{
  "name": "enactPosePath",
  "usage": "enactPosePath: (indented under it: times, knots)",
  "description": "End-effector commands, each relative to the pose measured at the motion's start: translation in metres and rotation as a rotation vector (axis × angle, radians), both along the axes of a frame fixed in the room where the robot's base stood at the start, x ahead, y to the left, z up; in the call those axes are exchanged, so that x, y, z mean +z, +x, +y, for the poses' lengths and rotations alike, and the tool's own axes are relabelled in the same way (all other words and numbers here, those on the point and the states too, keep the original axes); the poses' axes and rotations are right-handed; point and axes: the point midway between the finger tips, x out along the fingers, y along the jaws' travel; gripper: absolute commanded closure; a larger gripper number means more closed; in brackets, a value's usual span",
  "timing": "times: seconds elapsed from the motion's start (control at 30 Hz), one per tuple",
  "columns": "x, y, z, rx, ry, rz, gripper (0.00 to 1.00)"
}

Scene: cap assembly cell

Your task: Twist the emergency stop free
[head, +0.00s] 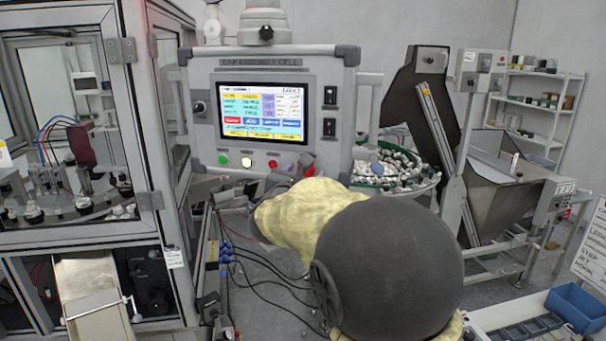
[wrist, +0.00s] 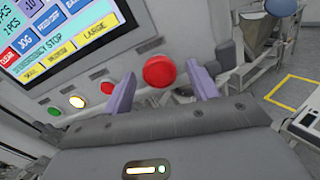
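The emergency stop is a red mushroom button (wrist: 158,70) on the lower right of the control panel (wrist: 98,70). In the wrist view it lies between the two purple fingertips of my gripper (wrist: 161,74), with a visible gap on each side. My gripper is open and holds nothing; I cannot tell how deep the fingers reach around the button. In the head view a red part of the emergency stop (head: 309,172) shows at the panel's lower edge. My pale-covered arm hides most of my gripper there. The screen (head: 261,111) has a line reading "EMERGENCY STOP" in the wrist view.
A bowl of small parts (head: 395,168) stands right of the panel.

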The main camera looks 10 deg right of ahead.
Motion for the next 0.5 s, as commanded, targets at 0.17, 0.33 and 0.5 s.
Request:
enactPosePath:
  times: [0.17,0.33,0.5]
  knots:
    - [0.0,-0.0003,0.0004,0.0,0.0,0.0,0.77]
    - [-0.0002,-0.0003,0.0004,0.0,0.001,0.0,0.85]
    - [-0.0013,-0.0003,0.0005,0.001,0.015,-0.009,0.85]
